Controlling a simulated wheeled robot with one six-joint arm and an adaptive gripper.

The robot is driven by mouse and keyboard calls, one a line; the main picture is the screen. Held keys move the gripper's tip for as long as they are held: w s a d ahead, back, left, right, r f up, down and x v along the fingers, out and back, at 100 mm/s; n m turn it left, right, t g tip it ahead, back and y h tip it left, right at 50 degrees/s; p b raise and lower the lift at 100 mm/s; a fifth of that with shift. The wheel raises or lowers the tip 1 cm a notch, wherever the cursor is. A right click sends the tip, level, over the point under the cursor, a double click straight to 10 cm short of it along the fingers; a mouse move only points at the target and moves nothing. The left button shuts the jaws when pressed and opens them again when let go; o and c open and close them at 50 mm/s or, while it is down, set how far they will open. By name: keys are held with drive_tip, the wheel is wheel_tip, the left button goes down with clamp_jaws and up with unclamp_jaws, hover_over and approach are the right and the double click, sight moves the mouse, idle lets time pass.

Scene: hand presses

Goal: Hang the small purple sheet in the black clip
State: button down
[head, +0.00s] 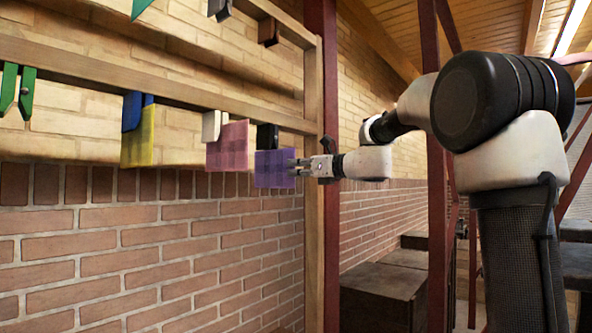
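The small purple sheet (273,172) is upright, directly below the black clip (267,138) on the lower wooden rail. Its top edge meets the clip's lower end. I cannot tell whether the clip's jaws hold it. My gripper (296,167) reaches in from the right, with its fingertips at the sheet's right edge. The fingers are too small in view to tell whether they are shut on the sheet or open around it.
On the same rail (160,90), a white clip (211,125) has a pink sheet (228,148) and a blue clip (132,110) a yellow sheet (138,143). Green clips (18,88) are at far left. A wooden post (314,230) stands right of the black clip. Brick wall lies behind.

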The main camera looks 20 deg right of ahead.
drive_tip(key=shift+r, duration=0.15)
idle(0.5)
drive_tip(key=shift+r, duration=0.9)
drive_tip(key=shift+r, duration=0.1)
drive_tip(key=shift+r, duration=1.1)
drive_tip(key=c, duration=1.6)
unclamp_jaws()
drive_tip(key=shift+o, duration=0.4)
drive_tip(key=shift+o, duration=1)
